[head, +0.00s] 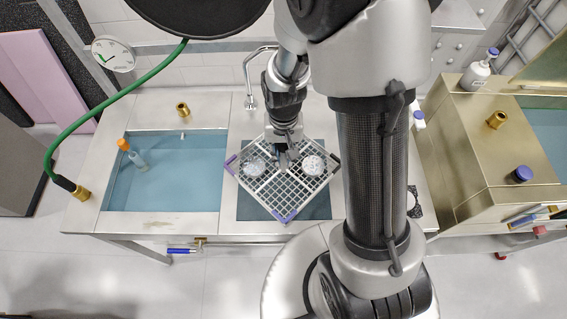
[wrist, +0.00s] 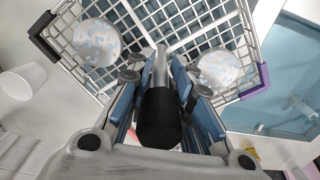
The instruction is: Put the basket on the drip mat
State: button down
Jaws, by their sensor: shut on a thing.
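The basket (head: 284,207) is a pale wire grid tray with purple and dark corner pieces. It hangs turned cornerwise over a dark blue rectangular area (head: 322,208) of the steel bench, and it also shows in the wrist view (wrist: 128,18). Two round speckled pale pieces (head: 254,167) lie in it. My gripper (head: 284,150) is shut on the basket's upright handle (wrist: 160,118), which has a black grip. A black speckled flat piece (head: 414,204), possibly the drip mat, is partly hidden behind my arm on the right. The basket's exact height is unclear.
A blue-filled basin (head: 175,185) on the left holds an orange-capped item (head: 124,145). A faucet (head: 250,95) stands behind the basket. A green hose (head: 110,100) runs along the left. A brass-coloured unit (head: 465,150) with a white bottle (head: 476,74) stands at right.

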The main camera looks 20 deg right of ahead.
aim_at(284, 162)
jog(key=shift+f+b, duration=0.65)
jog(key=shift+f, duration=1.7)
jog(key=shift+f, duration=0.15)
jog(key=c, duration=1.4)
grip_release()
